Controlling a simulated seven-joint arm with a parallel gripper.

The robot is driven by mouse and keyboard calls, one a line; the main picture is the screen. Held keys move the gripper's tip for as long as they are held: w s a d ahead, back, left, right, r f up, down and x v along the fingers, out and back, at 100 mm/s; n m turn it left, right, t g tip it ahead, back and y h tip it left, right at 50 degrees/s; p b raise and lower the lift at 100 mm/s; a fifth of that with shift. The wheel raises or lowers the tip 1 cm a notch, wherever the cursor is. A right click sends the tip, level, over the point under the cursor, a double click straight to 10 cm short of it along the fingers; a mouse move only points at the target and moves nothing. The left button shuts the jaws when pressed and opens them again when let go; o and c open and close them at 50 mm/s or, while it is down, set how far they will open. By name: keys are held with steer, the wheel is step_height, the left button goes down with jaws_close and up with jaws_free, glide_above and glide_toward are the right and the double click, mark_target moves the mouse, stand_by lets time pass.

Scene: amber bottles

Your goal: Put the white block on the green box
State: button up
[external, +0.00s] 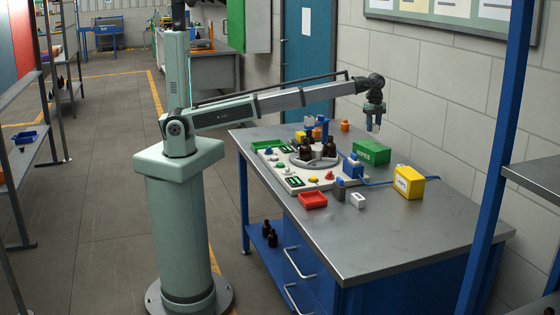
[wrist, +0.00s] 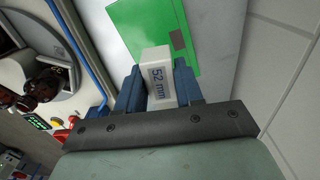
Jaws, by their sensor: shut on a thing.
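The lower part of the block is between the fingers. The green box (wrist: 150,25) shows behind the block in the wrist view, and the block overlaps its image. In the external view the held block is too small to make out clearly, but it hangs above the box with a visible gap.
A yellow box (external: 408,183) stands right of the green box. A round turntable with amber bottles (external: 329,148) is left. The table's front right is clear.

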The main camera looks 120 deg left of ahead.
mark_target(372, 145)
steer(key=shift+f, duration=2.95)
steer(key=shift+f, duration=0.1)
steer(key=o, duration=1)
steer(key=shift+o, duration=0.2)
step_height(372, 145, up, 12)
steer(key=shift+r, duration=0.1)
